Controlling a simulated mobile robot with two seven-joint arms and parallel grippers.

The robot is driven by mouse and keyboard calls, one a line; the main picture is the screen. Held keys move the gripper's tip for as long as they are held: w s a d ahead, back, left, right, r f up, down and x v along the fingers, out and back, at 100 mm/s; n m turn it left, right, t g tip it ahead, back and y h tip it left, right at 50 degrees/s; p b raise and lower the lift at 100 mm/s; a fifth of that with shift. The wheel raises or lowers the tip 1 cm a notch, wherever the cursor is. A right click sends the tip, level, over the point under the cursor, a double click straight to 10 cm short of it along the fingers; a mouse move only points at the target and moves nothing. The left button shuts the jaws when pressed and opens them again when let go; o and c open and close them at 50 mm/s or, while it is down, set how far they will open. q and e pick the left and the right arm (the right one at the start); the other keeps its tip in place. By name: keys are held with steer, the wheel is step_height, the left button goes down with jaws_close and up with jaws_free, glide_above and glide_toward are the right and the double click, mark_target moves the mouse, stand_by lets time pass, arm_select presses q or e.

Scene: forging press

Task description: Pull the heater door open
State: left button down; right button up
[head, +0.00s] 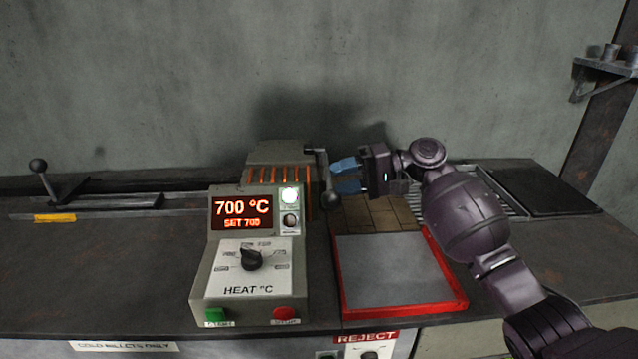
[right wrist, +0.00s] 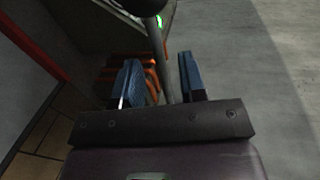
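The heater (head: 280,153) is a grey box with glowing orange slots, standing behind the control panel against the wall. Its door lever (head: 322,172) is a dark bar on the right side with a round knob at its lower end. My right gripper (head: 340,175) reaches in from the right, its blue fingers at the lever. In the right wrist view the grey lever bar (right wrist: 166,75) lies between the two fingers (right wrist: 160,80), with a gap showing on each side. The gripper looks open. The door itself is mostly hidden. My left gripper is not in view.
The heat control panel (head: 245,262) reads 700 °C, set 700, with a green lamp lit. A red-rimmed tray (head: 394,272) and tan bricks (head: 375,213) lie right of it. A clamp-like rail with a lever (head: 85,200) is at left. A dark plate (head: 545,190) lies far right.

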steer(key=shift+x, duration=2.4)
steer(key=shift+c, duration=0.3)
jaws_close()
